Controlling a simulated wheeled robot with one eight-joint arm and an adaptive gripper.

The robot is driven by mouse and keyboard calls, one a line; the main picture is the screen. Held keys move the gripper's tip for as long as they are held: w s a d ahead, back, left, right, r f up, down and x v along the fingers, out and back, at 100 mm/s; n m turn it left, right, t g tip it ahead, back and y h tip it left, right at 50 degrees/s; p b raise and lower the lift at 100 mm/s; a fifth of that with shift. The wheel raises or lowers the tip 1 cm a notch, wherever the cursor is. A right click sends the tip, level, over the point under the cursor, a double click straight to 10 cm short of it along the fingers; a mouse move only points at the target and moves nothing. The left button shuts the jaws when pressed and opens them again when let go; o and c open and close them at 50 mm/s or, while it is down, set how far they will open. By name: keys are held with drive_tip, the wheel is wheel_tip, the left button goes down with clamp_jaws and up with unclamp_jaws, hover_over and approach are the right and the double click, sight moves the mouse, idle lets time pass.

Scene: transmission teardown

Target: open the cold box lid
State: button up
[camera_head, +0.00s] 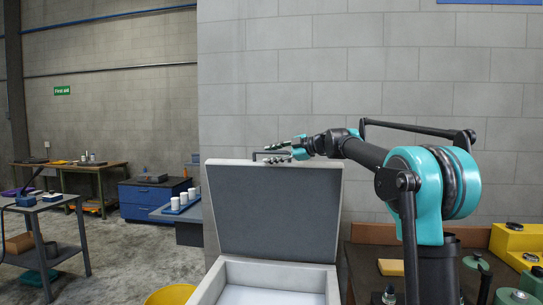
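The cold box (275,272) stands at the bottom centre, a pale box with a light interior. Its lid (278,210) is raised and stands nearly upright at the back, its dark grey inner face toward me. A thin dark handle (254,156) shows above the lid's top edge. My gripper (274,153) is at the top edge of the lid, just right of the handle, reaching in from the right. Its fingers look slightly apart, but I cannot tell whether they touch the handle or the lid.
A brown bench (372,272) with yellow blocks and green parts stands at the right. A yellow round container (170,295) is left of the box. A grey cart (40,225) and a blue cabinet (150,200) stand farther left, with open floor between.

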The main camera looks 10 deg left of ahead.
drive_tip(key=shift+d, duration=0.1)
drive_tip(key=v, duration=1.1)
drive_tip(key=shift+s+d, duration=0.2)
drive_tip(key=shift+d, duration=0.15)
drive_tip(key=shift+s, duration=0.1)
